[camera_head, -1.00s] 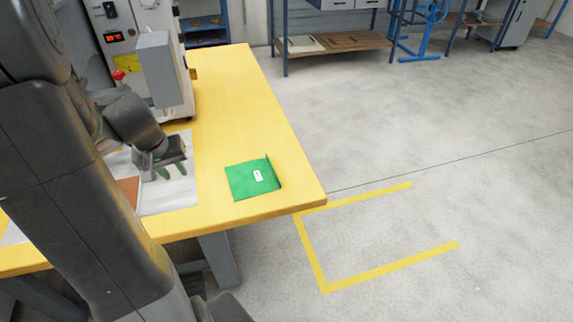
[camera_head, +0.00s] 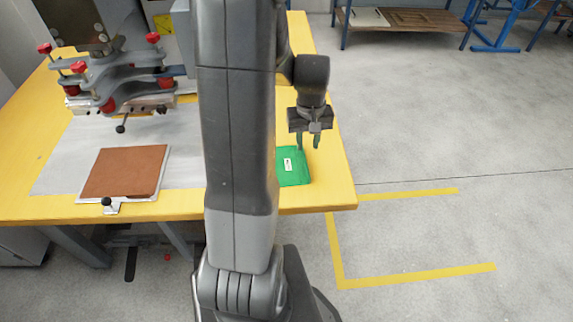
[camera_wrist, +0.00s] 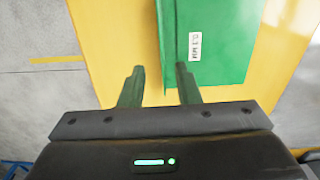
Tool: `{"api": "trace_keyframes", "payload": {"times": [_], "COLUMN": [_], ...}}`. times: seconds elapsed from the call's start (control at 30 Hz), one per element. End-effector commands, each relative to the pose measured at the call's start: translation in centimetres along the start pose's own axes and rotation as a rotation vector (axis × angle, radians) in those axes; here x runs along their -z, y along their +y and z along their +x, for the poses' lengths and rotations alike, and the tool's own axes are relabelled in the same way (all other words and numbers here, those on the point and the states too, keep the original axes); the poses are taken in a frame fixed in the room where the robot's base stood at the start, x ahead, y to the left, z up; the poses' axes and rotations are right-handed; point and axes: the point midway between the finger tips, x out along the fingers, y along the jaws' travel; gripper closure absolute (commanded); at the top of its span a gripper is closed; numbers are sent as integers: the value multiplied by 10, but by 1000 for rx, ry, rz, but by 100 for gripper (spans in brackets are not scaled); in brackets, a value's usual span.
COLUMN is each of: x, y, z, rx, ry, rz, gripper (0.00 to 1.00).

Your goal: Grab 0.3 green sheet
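A green sheet (camera_head: 296,176) with a small white label lies on the right part of the yellow table, partly hidden behind my arm in the head view. In the wrist view the sheet (camera_wrist: 228,40) fills the upper right, with one edge standing out as a narrow strip. Its label (camera_wrist: 194,46) carries a thickness marking, too small to read surely. My gripper (camera_head: 309,143) is over the sheet's right side, fingers pointing down. In the wrist view my gripper (camera_wrist: 160,82) is open, with the sheet's edge strip between the two finger lines. Contact cannot be told.
The yellow table (camera_head: 328,185) ends close to the sheet's right and front. Bare floor (camera_head: 430,130) is to the right, with a yellow marked outline (camera_head: 415,277).

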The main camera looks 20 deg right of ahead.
Motion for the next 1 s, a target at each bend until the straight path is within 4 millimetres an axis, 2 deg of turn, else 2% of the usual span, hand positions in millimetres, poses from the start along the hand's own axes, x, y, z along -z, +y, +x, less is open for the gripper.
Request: {"api": "trace_keyframes", "payload": {"times": [0.23, 0.53, 0.87, 1.0], "x": [0, 2, 2, 2], "y": [0, -2, -1, -1], "z": [18, 56, 62, 62], "rx": [0, 0, -1, -1], "ry": [-2, -1, 1, 1], "rz": [0, 0, 0, 0], "gripper": [70, 70, 70, 98]}}
